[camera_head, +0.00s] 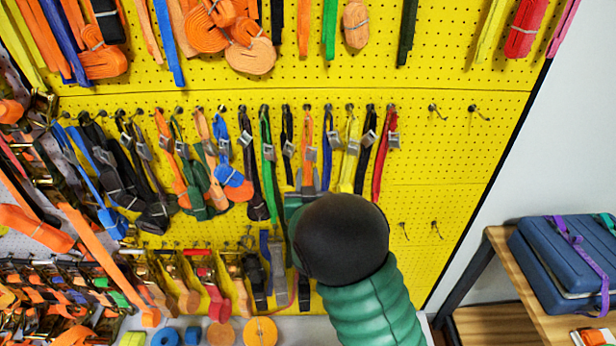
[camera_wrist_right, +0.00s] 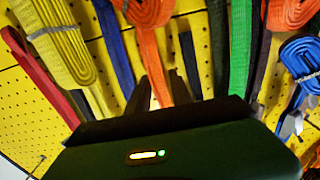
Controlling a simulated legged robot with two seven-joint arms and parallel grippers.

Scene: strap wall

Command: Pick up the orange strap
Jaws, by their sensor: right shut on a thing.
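The orange strap (camera_head: 308,128) hangs from a hook in the middle row of the yellow pegboard, between a dark strap and a blue strap. My right gripper (camera_head: 309,181) is at its lower part, with my forearm coming up from below. In the right wrist view the orange strap (camera_wrist_right: 154,45) runs down between the two dark fingers of my right gripper (camera_wrist_right: 156,88), which are shut on it. The strap's lower end is hidden by my gripper and wrist. My left gripper is not in view.
Close neighbours on the pegboard (camera_head: 445,150) are a blue strap (camera_head: 328,140), a yellow strap (camera_head: 350,150), a red strap (camera_head: 381,170) and a green strap (camera_head: 267,140). Empty hooks (camera_head: 474,109) are at the right. A blue case (camera_head: 560,255) sits on a wooden shelf (camera_head: 510,275) at the lower right.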

